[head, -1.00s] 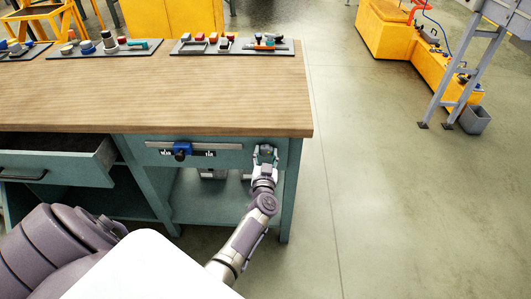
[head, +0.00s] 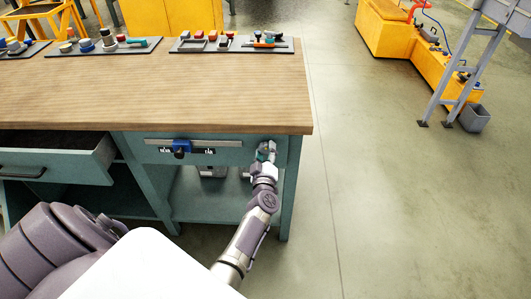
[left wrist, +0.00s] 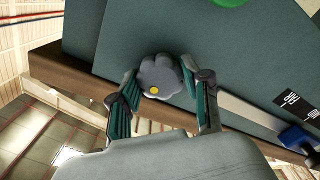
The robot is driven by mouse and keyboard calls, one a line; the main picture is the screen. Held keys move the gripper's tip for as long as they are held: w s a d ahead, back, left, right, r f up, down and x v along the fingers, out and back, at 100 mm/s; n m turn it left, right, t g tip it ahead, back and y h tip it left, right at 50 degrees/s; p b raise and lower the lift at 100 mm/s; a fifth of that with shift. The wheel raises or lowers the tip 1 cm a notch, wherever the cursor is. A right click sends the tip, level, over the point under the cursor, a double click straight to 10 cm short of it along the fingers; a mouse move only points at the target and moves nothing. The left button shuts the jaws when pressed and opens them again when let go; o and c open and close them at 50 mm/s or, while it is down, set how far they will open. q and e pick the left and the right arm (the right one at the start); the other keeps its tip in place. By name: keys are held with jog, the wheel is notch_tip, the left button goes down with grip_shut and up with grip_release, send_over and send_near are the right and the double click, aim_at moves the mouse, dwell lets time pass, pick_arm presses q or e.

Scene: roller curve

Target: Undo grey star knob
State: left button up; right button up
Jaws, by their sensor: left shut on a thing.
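The grey star knob (left wrist: 159,76), lobed with a yellow dot near its rim, sits on the teal front panel of the workbench in the left wrist view. My left gripper (left wrist: 158,88) has one finger on each side of it and is shut on the knob. In the head view my left gripper (head: 266,151) is at the right end of the bench front, under the tabletop edge, and hides the knob. My right gripper is not in view.
A metal rail with a blue slider (head: 181,147) runs along the panel left of my gripper. An open drawer (head: 60,160) sticks out at far left. Trays of parts (head: 232,46) lie at the back of the wooden tabletop (head: 150,90).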

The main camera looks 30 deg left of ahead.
pick_arm(q)
jog(key=n, duration=0.2)
jog(key=n+b, duration=0.1)
jog(key=n, duration=0.2)
jog(key=shift+w+a+r+n, duration=0.1)
jog(key=shift+w+r+n, duration=0.05)
jog(key=shift+r+n, duration=0.15)
jog(key=n+b, duration=0.2)
jog(key=n, duration=0.3)
jog(key=shift+r, duration=0.1)
jog(key=shift+n, duration=0.3)
jog(key=o, duration=0.8)
jog(key=shift+c, duration=0.2)
jog(key=o, duration=0.4)
jog(key=shift+w, duration=0.1)
jog(key=shift+f, duration=0.25)
